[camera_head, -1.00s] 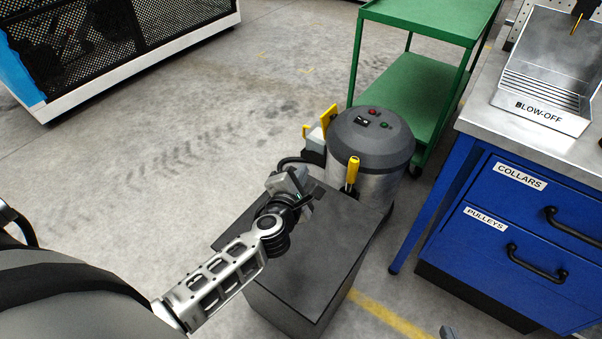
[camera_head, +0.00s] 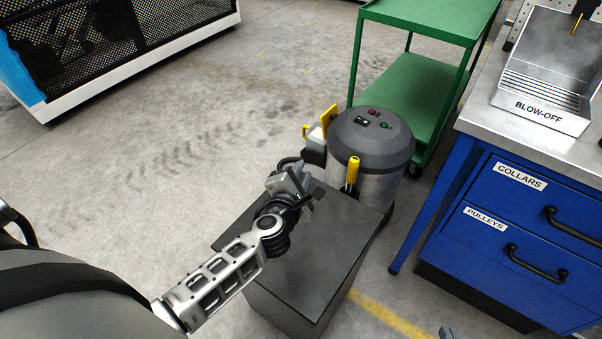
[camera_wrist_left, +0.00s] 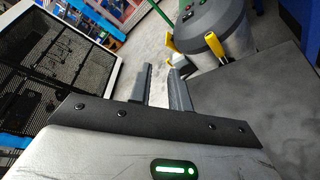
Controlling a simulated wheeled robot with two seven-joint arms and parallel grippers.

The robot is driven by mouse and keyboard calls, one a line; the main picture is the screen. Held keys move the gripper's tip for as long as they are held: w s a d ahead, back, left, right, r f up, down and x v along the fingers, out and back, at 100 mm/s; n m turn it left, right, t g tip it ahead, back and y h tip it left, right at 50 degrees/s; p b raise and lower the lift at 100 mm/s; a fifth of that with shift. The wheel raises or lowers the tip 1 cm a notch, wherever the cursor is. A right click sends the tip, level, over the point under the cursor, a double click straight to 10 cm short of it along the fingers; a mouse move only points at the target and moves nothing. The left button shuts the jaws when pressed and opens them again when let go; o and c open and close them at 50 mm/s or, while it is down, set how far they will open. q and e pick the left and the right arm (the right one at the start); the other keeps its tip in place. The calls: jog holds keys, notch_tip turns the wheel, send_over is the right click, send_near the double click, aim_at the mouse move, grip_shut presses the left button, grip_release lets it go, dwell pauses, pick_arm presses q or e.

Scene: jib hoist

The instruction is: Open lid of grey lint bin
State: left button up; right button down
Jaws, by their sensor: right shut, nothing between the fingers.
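The grey lint bin (camera_head: 310,262) is a dark box on the floor in the middle of the head view. Its flat lid (camera_head: 325,235) lies closed on top. My left gripper (camera_head: 308,191) is at the lid's far left side, and my forearm hides part of that edge. In the left wrist view the fingers (camera_wrist_left: 161,88) stand apart with nothing between them. The lid (camera_wrist_left: 260,105) is just right of them there; I cannot tell whether the right finger touches its edge.
A round grey vacuum unit (camera_head: 370,140) with yellow handles stands right behind the bin. A green cart (camera_head: 415,85) is behind it. A blue drawer bench (camera_head: 520,220) stands to the right. The floor at left is clear up to a mesh-sided machine (camera_head: 130,50).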

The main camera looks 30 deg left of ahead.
pick_arm(q)
jog(key=shift+o, duration=0.8)
jog(key=v, duration=1.6)
jog(key=shift+c, duration=0.3)
